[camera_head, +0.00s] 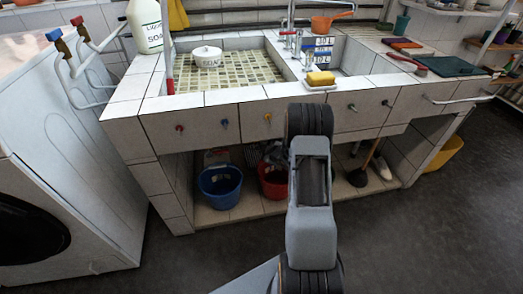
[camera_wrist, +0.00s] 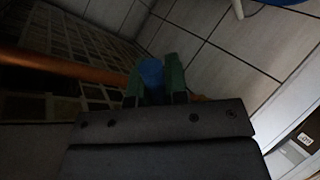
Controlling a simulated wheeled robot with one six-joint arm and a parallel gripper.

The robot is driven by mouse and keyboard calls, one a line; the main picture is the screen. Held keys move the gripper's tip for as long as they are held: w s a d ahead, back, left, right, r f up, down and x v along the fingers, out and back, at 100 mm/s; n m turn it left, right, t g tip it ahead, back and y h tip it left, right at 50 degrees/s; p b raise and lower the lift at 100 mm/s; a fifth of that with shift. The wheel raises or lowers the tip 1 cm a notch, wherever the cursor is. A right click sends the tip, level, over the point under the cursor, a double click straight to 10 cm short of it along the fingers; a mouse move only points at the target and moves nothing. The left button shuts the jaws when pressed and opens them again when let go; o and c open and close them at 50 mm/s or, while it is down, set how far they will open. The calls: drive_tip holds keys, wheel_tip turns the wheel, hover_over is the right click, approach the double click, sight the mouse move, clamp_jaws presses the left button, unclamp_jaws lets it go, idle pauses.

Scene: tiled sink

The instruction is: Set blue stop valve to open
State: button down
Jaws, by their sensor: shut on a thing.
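In the wrist view, my gripper (camera_wrist: 154,84) has its green fingertips closed on a blue piece (camera_wrist: 151,70), which fits the blue stop valve. Only part of the blue piece shows between the fingers, so I cannot tell which way its handle points. An orange-brown pipe (camera_wrist: 60,65) runs up to the fingers from the left, and a bit of it shows to their right. In the head view my arm reaches toward the sink front, and its links hide my gripper and the valve.
A tiled sink counter (camera_head: 205,98) stands ahead. Below it are a blue bucket (camera_head: 220,183), a red bucket (camera_head: 272,182) and a plunger (camera_head: 360,172). A white washing machine (camera_head: 75,150) stands at left, beside taps with blue (camera_head: 53,35) and red handles. Dark floor (camera_head: 430,230) is free at right.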

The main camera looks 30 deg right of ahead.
drive_tip(key=c, duration=1.1)
unclamp_jaws()
drive_tip(key=shift+s+r, duration=0.1)
drive_tip(key=p+v, duration=0.3)
drive_tip(key=v, duration=1)
drive_tip(key=shift+s+r, duration=0.2)
drive_tip(key=shift+s, duration=0.05)
